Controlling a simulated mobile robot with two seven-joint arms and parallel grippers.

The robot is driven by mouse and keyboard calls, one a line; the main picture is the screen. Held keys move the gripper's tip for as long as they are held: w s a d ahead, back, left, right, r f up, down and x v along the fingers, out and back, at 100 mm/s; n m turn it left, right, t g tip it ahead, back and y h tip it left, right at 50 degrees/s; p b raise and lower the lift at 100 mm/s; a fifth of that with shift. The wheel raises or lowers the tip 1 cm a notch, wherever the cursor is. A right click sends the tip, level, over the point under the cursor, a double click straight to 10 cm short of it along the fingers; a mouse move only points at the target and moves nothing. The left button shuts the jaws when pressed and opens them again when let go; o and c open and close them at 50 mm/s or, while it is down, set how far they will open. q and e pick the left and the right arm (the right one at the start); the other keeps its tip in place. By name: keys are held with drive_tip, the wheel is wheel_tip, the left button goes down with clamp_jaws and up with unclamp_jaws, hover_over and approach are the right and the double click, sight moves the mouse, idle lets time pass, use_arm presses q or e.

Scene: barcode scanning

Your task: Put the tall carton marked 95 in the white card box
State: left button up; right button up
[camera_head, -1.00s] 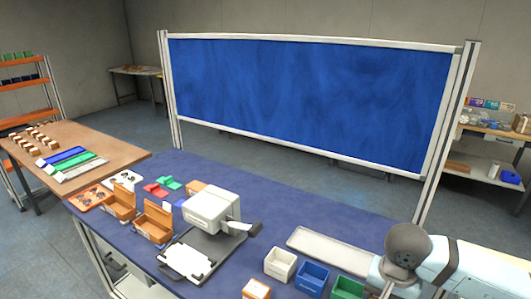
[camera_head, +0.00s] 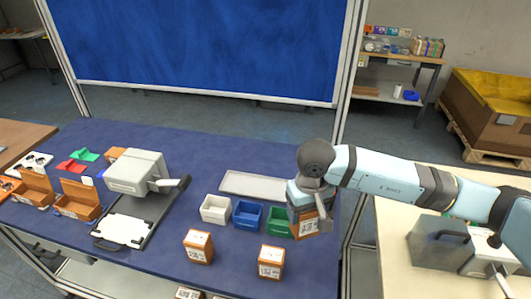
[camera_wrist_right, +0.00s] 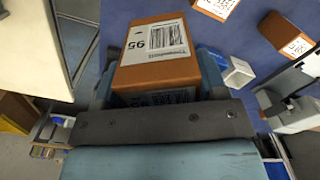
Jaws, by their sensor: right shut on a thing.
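The tall brown carton marked 95 (camera_wrist_right: 155,52) is between the fingers of my right gripper (camera_head: 305,195). Its white label and number show in the right wrist view. In the head view the carton (camera_head: 309,226) hangs below the gripper, over the right end of the blue table, by the green box. The white card box (camera_head: 215,210) stands open-topped at the left of a row of boxes, well left of the carton; it also shows in the right wrist view (camera_wrist_right: 238,74). My left gripper is out of view.
Blue (camera_head: 247,215) and green (camera_head: 279,222) boxes stand between the white box and the carton. Two other brown cartons (camera_head: 198,247) (camera_head: 270,262) stand in front. A grey tray (camera_head: 253,186) lies behind, and a white scanner machine (camera_head: 135,173) stands left.

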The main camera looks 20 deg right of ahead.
drive_tip(key=w+a+f+m, duration=0.2)
drive_tip(key=w+a+m, duration=0.1)
drive_tip(key=w+a, duration=0.8)
drive_tip(key=w+a+f+m, duration=0.2)
drive_tip(key=w+a+m, duration=0.1)
drive_tip(key=w+a, duration=0.8)
drive_tip(key=shift+w+d+f, duration=0.35)
drive_tip(key=shift+d+f, duration=0.1)
drive_tip(key=shift+f, duration=1.25)
drive_tip(key=shift+w+d+f, duration=0.4)
drive_tip(key=shift+f, duration=1.35)
drive_tip(key=shift+w+d+f, duration=0.35)
drive_tip(key=shift+d+f, duration=0.1)
drive_tip(key=shift+f, duration=1.25)
drive_tip(key=o, duration=0.8)
drive_tip(key=shift+c, duration=0.2)
wheel_tip(320, 180, up, 8)
drive_tip(key=p, duration=0.3)
